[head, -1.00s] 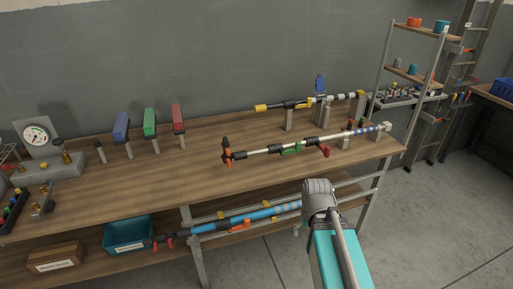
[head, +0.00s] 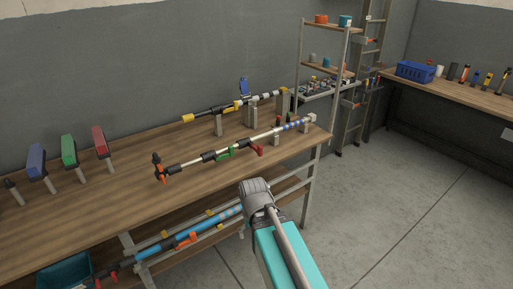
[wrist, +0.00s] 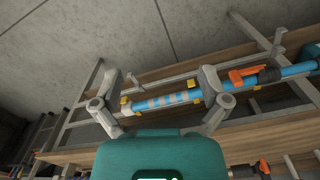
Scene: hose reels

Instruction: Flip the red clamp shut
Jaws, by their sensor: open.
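A red lever-like piece (head: 257,150) hangs out from the white pole (head: 270,135) on the workbench, right of a green piece (head: 226,153) that lies along the pole. A separate red block (head: 100,140) stands tilted on a post at the left of the bench. I cannot tell for sure which one is the red clamp. My gripper (wrist: 160,77) is open and empty in the wrist view, its two fingers wide apart. It faces the lower rack with a blue pole (wrist: 165,102); no red clamp lies between the fingers. In the head view my arm hides the fingers.
Green (head: 69,150) and blue (head: 36,160) blocks stand on posts at left. A yellow-ended pole (head: 215,112) lies at the back of the bench. A shelf rack (head: 325,68) and second bench (head: 460,92) stand beyond. The floor (head: 400,200) at right is clear.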

